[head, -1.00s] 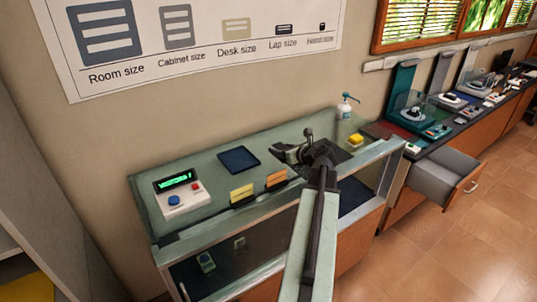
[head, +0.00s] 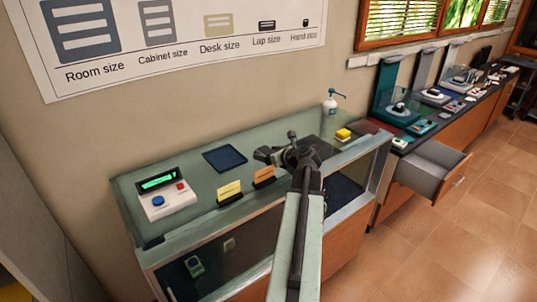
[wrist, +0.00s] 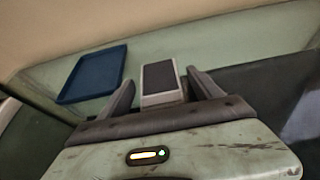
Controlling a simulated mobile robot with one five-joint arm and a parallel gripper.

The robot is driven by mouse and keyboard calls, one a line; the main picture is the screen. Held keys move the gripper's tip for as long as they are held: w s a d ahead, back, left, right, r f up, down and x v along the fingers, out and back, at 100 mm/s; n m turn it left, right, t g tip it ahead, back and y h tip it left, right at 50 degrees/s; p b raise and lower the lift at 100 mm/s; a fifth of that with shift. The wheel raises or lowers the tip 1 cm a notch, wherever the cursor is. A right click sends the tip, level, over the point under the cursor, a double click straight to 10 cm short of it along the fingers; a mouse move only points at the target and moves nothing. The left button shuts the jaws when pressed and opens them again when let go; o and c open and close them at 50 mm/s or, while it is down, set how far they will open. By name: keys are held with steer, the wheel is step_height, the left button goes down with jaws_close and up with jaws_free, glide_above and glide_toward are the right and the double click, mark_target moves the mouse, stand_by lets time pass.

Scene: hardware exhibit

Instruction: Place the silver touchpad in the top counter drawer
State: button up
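The silver touchpad (wrist: 160,80), a small pale grey block with a dark top, sits between the two fingers of my gripper (wrist: 161,78) in the wrist view. In the head view my gripper (head: 277,148) is over the glass counter, near a dark mat, and the touchpad is hard to make out there. An open grey drawer (head: 430,168) with a wooden front sticks out of the counter at the right, away from my gripper. No contents show in its visible part.
Display stands line the dark counter at right. The tiled floor (head: 480,240) is clear.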

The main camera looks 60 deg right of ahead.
steer(key=shift+r, duration=0.2)
steer(key=p+v, duration=0.5)
steer(key=v, duration=0.7)
